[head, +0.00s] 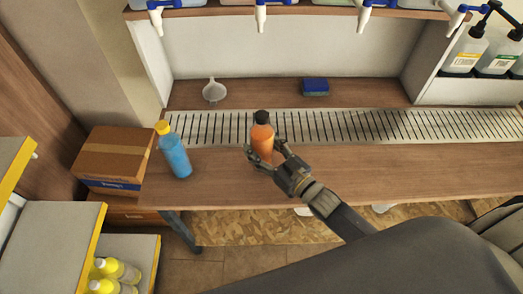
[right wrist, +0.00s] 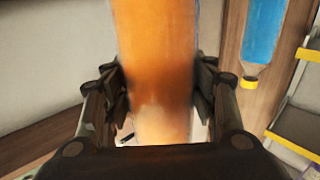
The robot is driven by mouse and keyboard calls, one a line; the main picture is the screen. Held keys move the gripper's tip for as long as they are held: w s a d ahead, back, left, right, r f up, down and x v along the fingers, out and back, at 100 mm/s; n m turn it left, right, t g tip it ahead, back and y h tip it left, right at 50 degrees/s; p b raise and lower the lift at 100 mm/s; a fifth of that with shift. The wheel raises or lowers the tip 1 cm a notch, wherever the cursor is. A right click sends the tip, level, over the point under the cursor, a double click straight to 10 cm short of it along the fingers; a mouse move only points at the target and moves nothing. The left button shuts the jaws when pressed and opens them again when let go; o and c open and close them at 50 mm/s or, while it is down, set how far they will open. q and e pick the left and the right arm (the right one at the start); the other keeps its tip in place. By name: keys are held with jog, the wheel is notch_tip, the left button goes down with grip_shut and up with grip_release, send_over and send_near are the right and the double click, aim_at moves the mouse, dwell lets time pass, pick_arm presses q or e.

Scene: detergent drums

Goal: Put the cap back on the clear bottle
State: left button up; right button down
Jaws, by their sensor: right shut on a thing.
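An orange bottle (head: 261,142) with a black top stands nearly upright over the front of the bench, by the drain grating. My right gripper (head: 272,160) is shut around its lower body. In the right wrist view the orange body (right wrist: 155,65) fills the space between the two fingers; its top is out of that view. I cannot tell whether its base touches the bench. A clear bottle of blue liquid (head: 175,157) with a yellow cap (head: 162,127) stands to the left; it also shows in the right wrist view (right wrist: 262,35). No loose cap shows. My left gripper is out of view.
A slatted drain grating (head: 345,126) crosses the bench (head: 400,163). A white funnel (head: 214,91) and blue sponge (head: 315,87) lie behind it. The bench right of my gripper is clear.

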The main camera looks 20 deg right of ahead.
jog(key=shift+f, duration=1.15)
jog(key=c, duration=0.6)
grip_release()
jog(key=shift+f, duration=0.2)
jog(key=shift+c, duration=0.2)
jog(key=shift+r, duration=0.15)
jog(key=shift+s+d, duration=0.1)
jog(key=shift+s, duration=0.25)
jog(key=b+v, duration=0.1)
jog(key=v, duration=1)
jog(key=shift+s+d, duration=0.1)
jog(key=shift+s, duration=0.05)
